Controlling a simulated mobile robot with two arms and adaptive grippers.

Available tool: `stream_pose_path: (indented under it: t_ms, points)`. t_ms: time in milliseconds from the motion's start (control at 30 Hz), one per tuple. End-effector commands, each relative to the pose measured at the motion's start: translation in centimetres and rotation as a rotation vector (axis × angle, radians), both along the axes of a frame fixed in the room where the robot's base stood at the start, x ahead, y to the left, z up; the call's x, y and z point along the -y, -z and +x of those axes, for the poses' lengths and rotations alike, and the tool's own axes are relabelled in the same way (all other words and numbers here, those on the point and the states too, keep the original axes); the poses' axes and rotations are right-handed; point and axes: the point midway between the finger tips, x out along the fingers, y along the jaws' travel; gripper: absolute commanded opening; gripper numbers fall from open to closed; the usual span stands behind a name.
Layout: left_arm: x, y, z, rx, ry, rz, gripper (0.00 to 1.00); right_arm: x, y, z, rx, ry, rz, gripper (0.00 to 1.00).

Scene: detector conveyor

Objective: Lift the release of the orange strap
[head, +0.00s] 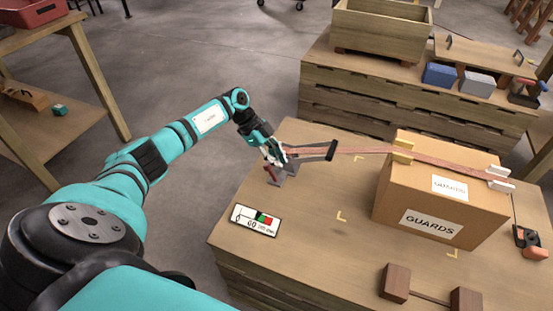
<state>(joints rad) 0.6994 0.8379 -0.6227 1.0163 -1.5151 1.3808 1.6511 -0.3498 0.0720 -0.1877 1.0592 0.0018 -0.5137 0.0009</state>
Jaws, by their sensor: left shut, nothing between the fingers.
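The orange strap (365,150) runs from the left part of the table across the top of a cardboard box (415,215) marked GUARDS. A dark handle-like piece (331,151) sits on the strap left of the box; I cannot tell if this is the release. My left gripper (281,160) is shut and empty at the strap's left end, by a small grey stand (283,178). I cannot tell whether its fingertips touch the strap or the stand. My right gripper is not in view.
The wooden table (320,225) holds a sign card (255,220) at front left and a brown wooden block piece (395,283) at front right. A dark and orange tool (529,240) lies right of the box.

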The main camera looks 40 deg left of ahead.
Motion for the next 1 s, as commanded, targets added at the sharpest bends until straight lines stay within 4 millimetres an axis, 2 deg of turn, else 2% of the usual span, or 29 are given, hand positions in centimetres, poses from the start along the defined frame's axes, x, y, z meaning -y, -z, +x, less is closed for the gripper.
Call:
stream_pose_path:
  t_ms: [33, 100, 233, 600, 767, 1000]
  points:
    - [0.0, 0.0, 0.0, 0.0, 0.0, 0.0, 0.0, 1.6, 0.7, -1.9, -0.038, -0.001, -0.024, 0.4]
    - [-0.2, -0.2, 0.0, 0.001, -0.001, 0.0, 0.0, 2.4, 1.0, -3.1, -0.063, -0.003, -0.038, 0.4]
    - [-1.0, -1.2, -0.2, 0.002, 0.0, 0.002, 0.0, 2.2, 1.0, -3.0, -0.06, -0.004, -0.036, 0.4]
    - [-4.0, -5.6, -0.9, 0.001, -0.001, 0.001, 0.0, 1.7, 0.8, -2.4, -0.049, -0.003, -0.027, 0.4]
    - [-4.5, -6.4, -1.1, 0.001, 0.001, -0.001, 0.0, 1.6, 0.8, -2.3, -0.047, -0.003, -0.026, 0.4]
    - [-4.6, -6.5, -1.1, 0.0, 0.0, -0.001, 0.0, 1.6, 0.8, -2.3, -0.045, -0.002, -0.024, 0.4]
